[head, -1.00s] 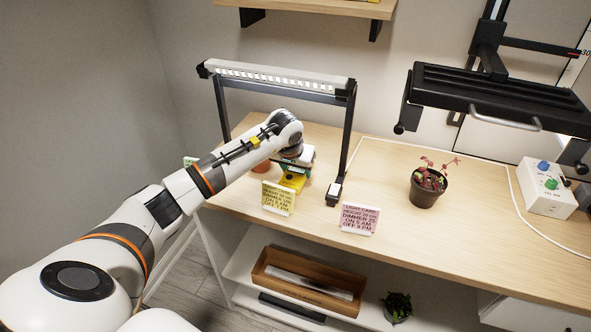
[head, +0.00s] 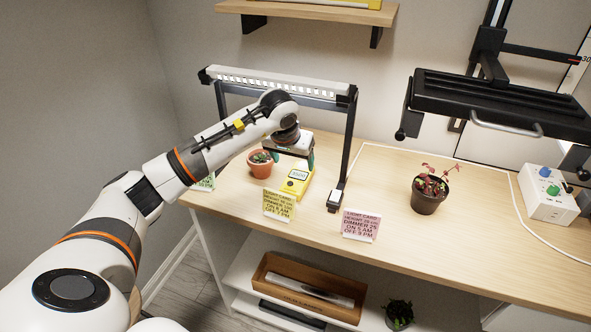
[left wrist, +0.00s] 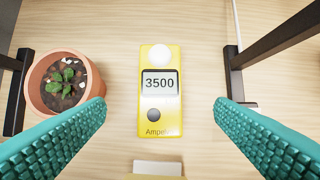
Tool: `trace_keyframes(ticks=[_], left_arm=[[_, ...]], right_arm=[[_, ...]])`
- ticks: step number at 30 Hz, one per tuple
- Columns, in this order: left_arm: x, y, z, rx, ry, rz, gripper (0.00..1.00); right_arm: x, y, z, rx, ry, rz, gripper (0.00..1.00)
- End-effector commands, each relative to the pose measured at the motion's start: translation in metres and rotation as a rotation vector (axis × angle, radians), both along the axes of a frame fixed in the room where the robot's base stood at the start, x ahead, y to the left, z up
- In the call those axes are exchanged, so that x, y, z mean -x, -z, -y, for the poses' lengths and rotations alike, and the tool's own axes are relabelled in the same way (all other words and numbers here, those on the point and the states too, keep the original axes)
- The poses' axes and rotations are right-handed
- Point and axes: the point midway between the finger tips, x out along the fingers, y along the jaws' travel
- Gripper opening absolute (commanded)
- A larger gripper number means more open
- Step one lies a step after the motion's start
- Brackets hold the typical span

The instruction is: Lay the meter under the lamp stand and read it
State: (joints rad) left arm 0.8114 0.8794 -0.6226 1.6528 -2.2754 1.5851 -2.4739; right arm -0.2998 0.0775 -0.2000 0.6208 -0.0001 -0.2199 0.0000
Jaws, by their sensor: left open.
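The yellow light meter (head: 297,181) lies flat on the table under the lamp stand (head: 350,130), beside a potted plant. In the left wrist view the meter (left wrist: 158,122) lies face up, with a white dome at its far end. Its display (left wrist: 160,83) reads 3500. My left gripper (head: 291,160) is open just above the meter. Its teal fingers (left wrist: 160,125) stand apart on both sides of the meter, not touching it. My right gripper is not in view.
A terracotta pot with a small plant (head: 260,163) stands left of the meter. A yellow card (head: 279,205) and a pink card (head: 360,226) stand near the front edge. A dark pot (head: 428,194) and a white control box (head: 548,196) are to the right.

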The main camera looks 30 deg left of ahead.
Motion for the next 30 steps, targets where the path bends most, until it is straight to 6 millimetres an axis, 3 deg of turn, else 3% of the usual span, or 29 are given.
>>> trace_keyframes(ticks=[3,9,30], left_arm=[[0.007,-0.019,0.002,-0.002,0.001,0.002,0.78],[0.014,-0.034,0.003,-0.001,0.001,-0.001,0.78],[0.015,-0.035,0.004,0.000,0.001,-0.001,0.78]], right_arm=[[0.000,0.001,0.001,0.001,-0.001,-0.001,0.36],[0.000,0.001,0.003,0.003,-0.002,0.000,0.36],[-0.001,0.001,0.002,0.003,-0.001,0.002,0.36]])
